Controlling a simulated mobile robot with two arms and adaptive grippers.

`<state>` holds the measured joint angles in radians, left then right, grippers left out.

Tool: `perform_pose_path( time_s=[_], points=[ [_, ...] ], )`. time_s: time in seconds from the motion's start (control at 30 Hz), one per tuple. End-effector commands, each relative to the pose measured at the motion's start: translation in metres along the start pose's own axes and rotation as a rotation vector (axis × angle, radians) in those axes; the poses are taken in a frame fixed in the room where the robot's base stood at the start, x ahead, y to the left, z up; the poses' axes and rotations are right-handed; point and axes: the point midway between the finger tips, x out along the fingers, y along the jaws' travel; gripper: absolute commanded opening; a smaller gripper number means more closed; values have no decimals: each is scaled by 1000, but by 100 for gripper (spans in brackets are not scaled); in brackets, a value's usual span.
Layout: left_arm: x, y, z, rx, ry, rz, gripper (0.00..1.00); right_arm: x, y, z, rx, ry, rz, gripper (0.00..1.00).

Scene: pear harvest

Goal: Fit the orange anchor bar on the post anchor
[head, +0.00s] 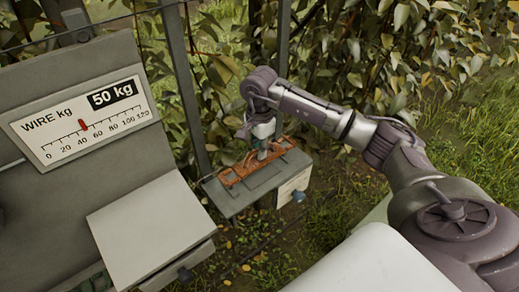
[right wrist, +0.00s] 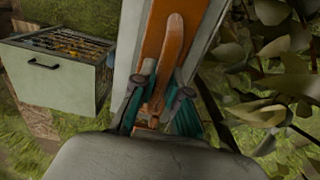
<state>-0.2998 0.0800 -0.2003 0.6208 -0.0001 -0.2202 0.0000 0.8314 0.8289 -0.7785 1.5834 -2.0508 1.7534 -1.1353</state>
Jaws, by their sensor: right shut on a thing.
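The orange anchor bar (head: 232,177) lies along a small grey shelf (head: 243,200) in the head view, with its raised middle under my right gripper. My right gripper (head: 262,150) reaches down from above and is shut on the bar. In the right wrist view, the fingers (right wrist: 158,92) close from both sides on the bar's raised handle (right wrist: 174,35). I cannot tell whether the bar has lifted off the shelf. Metal posts (head: 187,85) rise behind the shelf, but I cannot make out which part is the post anchor. My left gripper is out of view.
A wire gauge (head: 80,118) on a grey panel has its red pointer near 40, under a "50 kg" sign (head: 113,95). A grey box (head: 150,225) stands left of the shelf. A pale box with a handle (right wrist: 62,80) shows in the wrist view. Leaves crowd behind.

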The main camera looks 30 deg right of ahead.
Motion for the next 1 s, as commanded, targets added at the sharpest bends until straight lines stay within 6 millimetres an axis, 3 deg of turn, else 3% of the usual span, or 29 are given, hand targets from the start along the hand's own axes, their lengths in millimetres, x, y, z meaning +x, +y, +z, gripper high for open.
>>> perform_pose_path(
  time_s=[0.57, 1.0],
  points=[
    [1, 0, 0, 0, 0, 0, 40, 0, 0, 0, 1, 0, -1, 0],
    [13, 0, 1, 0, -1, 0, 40, 13, 0, -1, 1, 0, -1, 0]
  ],
)
